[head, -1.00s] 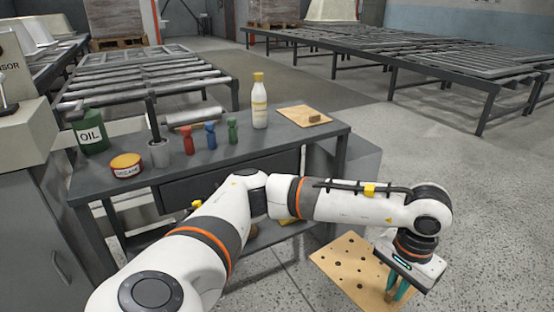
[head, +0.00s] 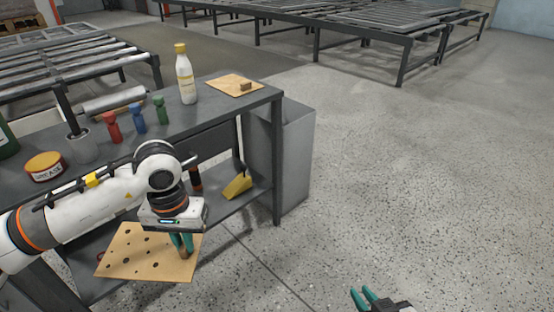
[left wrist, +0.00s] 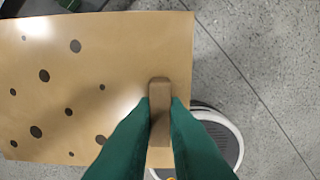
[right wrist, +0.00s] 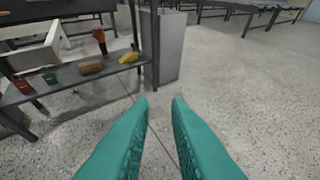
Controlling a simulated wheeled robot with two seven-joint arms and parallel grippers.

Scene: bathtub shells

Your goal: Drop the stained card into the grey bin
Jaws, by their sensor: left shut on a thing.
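The stained card (head: 125,253) is a tan sheet with several dark spots and a small brown block as a grip. My left gripper (head: 182,243) is shut on that block and holds the card in front of the bench. In the left wrist view the green fingers (left wrist: 160,110) pinch the block at the right part of the card (left wrist: 60,60). The grey bin (head: 298,155) stands on the floor at the bench's right end, right of the card; its inside is hidden. It also shows in the right wrist view (right wrist: 170,50). My right gripper (head: 362,298) is open and empty, low at the front.
The dark bench (head: 225,115) carries a bottle (head: 186,75), a similar tan card without visible spots (head: 236,85), a yellow-red tin (head: 45,166) and small coloured items. A yellow item (head: 238,186) lies on its lower shelf. The floor on the right is clear.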

